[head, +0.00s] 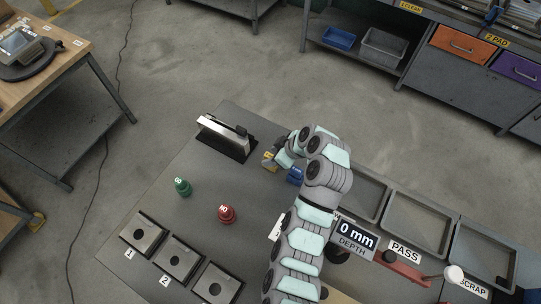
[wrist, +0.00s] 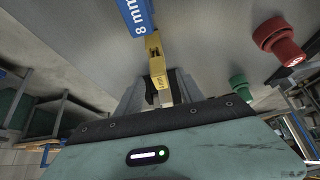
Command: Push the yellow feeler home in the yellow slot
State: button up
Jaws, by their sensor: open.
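A small yellow piece (head: 269,159) with dark print lies by my gripper (head: 275,157) in the head view, right of the black stand. In the wrist view the yellow piece (wrist: 157,65) stands between the two fingers of my gripper (wrist: 158,85), and the fingers are apart. A blue piece marked "8 mm" (wrist: 135,15) is just beyond it; it also shows in the head view (head: 296,175). I cannot tell whether the yellow piece is the feeler or marks the slot. My arm and fingers hide the area around its lower end.
A black stand with a metal plate (head: 227,138) is left of my gripper. A green knob (head: 182,187) and a red knob (head: 227,214) stand on the grey bench. Several square holed blocks (head: 143,235) line its front. A depth display (head: 353,238) reads "0 mm". Shallow trays (head: 417,216) lie right.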

jog(key=p+v, duration=0.5)
jog(key=v, duration=0.4)
dwell(0.3)
